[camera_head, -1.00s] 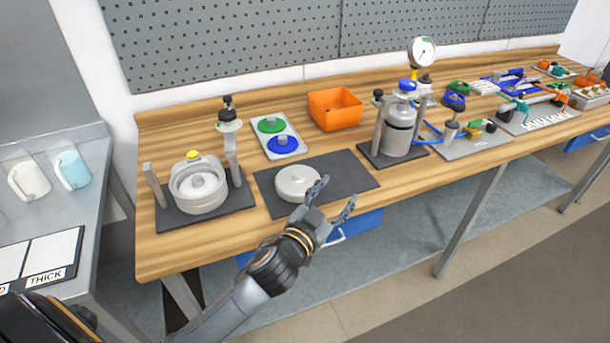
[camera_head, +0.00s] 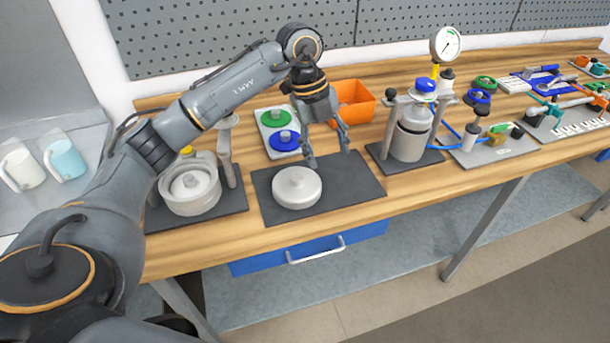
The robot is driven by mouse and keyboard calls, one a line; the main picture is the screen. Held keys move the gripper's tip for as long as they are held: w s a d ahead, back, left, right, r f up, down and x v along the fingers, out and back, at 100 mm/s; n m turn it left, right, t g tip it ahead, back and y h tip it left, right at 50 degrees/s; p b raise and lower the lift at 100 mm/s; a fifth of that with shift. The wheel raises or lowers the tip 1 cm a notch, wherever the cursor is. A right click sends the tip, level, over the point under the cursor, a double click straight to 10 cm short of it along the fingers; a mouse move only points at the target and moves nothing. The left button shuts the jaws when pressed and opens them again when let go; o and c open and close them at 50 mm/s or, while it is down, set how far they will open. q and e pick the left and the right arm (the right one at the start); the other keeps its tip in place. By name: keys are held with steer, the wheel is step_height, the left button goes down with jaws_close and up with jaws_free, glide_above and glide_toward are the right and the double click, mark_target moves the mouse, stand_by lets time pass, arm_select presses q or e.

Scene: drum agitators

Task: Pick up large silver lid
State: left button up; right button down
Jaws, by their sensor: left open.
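My right gripper is not in view.
An open silver vessel (camera_head: 190,187) stands on a dark base to the left. A tray with green and blue discs (camera_head: 281,143) and an orange bin (camera_head: 353,103) are behind. A blue drawer (camera_head: 305,252) is below the bench.

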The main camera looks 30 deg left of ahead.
arm_select(q)
steer(key=a+r+n+y, duration=0.2)
steer(key=a+r+y, duration=0.1)
steer(key=a, duration=0.5)
steer(key=p, duration=0.2)
glide_above(297, 176)
steer(key=shift+g, duration=0.3)
steer(key=f, duration=0.8)
steer(key=shift+a+f, duration=0.1)
steer(key=shift+a, duration=0.1)
step_height(297, 176, down, 5)
steer(key=shift+s+d+f+p, duration=0.1)
steer(key=shift+d+f+p, duration=0.05)
steer(key=shift+p, duration=0.95)
steer(key=shift+f, duration=0.15)
jaws_close()
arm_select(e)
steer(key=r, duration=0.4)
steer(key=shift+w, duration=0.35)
